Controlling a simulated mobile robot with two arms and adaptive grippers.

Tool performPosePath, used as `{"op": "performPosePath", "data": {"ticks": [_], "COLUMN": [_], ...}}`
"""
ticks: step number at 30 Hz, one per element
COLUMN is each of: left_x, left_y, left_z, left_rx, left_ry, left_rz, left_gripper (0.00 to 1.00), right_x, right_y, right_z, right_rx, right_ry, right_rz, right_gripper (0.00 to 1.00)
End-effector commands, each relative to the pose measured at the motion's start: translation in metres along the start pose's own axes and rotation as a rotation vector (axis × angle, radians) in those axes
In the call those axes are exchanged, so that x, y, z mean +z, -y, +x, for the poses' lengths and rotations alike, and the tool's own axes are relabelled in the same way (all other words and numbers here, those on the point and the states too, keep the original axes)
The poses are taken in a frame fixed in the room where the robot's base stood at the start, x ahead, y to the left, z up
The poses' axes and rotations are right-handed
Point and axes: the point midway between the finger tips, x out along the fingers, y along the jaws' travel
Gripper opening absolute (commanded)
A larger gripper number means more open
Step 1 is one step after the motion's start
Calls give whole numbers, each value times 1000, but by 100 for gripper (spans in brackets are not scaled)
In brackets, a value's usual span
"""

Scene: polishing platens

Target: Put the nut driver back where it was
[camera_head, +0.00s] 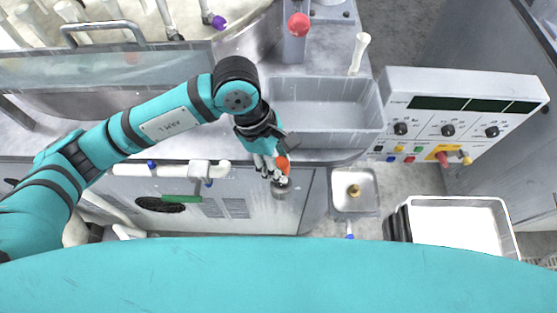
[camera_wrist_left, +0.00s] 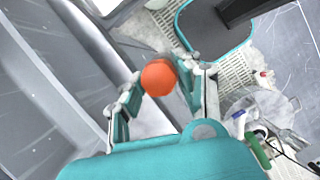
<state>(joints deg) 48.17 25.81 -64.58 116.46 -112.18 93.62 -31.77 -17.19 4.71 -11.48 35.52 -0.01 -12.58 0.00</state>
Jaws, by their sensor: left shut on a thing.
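The nut driver shows as a rounded orange handle end (camera_head: 283,163), which also shows in the left wrist view (camera_wrist_left: 159,78). My left gripper (camera_head: 272,173) is shut on it, with one finger on each side of the orange part in the left wrist view (camera_wrist_left: 157,98). It holds the driver in front of the machine's front panel, below the basin's front edge. The driver's shaft and tip are hidden. A short grey cylinder (camera_head: 281,189) shows just below the fingers; I cannot tell whether it touches the driver. My right gripper is not in view.
A grey rectangular basin (camera_head: 325,104) lies behind the gripper. A control panel (camera_head: 455,115) with knobs and buttons stands to the right. A red knob (camera_head: 298,24) stands at the back.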

Motion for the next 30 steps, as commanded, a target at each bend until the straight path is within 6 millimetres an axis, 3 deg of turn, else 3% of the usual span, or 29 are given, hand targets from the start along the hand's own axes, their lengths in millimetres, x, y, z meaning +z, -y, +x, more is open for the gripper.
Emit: {"op": "performPosePath", "data": {"ticks": [7, 8, 12, 21, 27, 30], "left_x": [-1, -1, -1, 0, 5, 2], "left_y": [0, 0, 0, 0, 0, -2], "left_z": [2, 2, 2, 1, -15, -28], "left_rx": [1, 0, 0, 0, 0, 8], "left_ry": [0, -1, -1, 0, 0, -1], "left_rz": [0, 0, 0, 0, -1, 2], "left_gripper": [0, 37, 55, 56, 56, 56], "right_x": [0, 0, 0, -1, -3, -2], "right_y": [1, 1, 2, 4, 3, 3], "right_z": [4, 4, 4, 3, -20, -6], "right_rx": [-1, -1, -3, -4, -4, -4], "right_ry": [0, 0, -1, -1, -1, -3], "right_rz": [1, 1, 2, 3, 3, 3], "right_gripper": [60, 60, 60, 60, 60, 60]}}
